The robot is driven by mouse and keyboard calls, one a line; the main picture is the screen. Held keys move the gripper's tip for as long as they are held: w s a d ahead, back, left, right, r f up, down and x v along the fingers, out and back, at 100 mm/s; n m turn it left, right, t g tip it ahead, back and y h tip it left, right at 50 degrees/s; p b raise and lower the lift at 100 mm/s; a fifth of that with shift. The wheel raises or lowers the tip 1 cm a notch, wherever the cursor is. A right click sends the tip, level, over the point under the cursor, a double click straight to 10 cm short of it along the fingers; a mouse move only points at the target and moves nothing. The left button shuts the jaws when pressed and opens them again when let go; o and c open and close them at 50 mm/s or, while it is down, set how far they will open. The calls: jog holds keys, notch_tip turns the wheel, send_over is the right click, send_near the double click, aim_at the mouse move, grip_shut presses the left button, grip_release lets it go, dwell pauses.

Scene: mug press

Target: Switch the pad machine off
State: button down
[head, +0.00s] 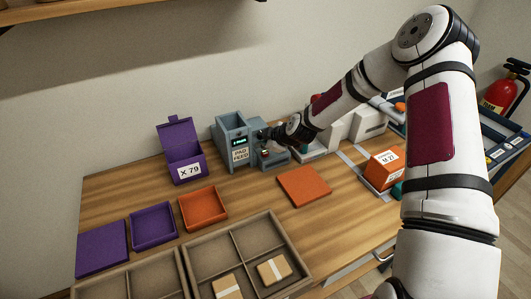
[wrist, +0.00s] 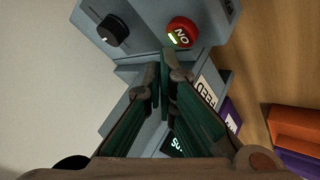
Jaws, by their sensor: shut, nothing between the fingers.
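The pad machine (head: 232,128) is a blue-grey box labelled "PAD FEED", at the back of the table, with a lit green display and a lower part at its right. In the wrist view its round red switch (wrist: 183,32) shows a lit green bar and lettering that reads "ON" turned upside down. A black knob (wrist: 113,30) sits to its left in that view. My gripper (wrist: 168,56) is shut and empty, its fingertips just below the red switch in the picture. I cannot tell whether they touch it. In the head view my gripper (head: 267,134) is beside the machine.
A purple open-lidded box (head: 186,155) marked "X 79" stands left of the machine. An orange mat (head: 304,186) lies in front, and an orange box (head: 384,168) is to the right. Trays (head: 203,207) fill the front left. A white machine (head: 368,122) stands behind my arm.

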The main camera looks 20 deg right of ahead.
aim_at(264, 154)
jog(key=shift+f, duration=0.15)
jog(key=shift+f, duration=0.3)
dwell(0.3)
jog(key=shift+f+b, duration=0.3)
jog(key=shift+f, duration=0.2)
dwell(0.7)
jog(key=shift+r, duration=0.1)
jog(key=shift+r+p, duration=0.35)
jog(key=shift+r, duration=0.5)
notch_tip(264, 154, up, 6)
jog(key=shift+p, duration=0.95)
jog(key=shift+s, duration=0.1)
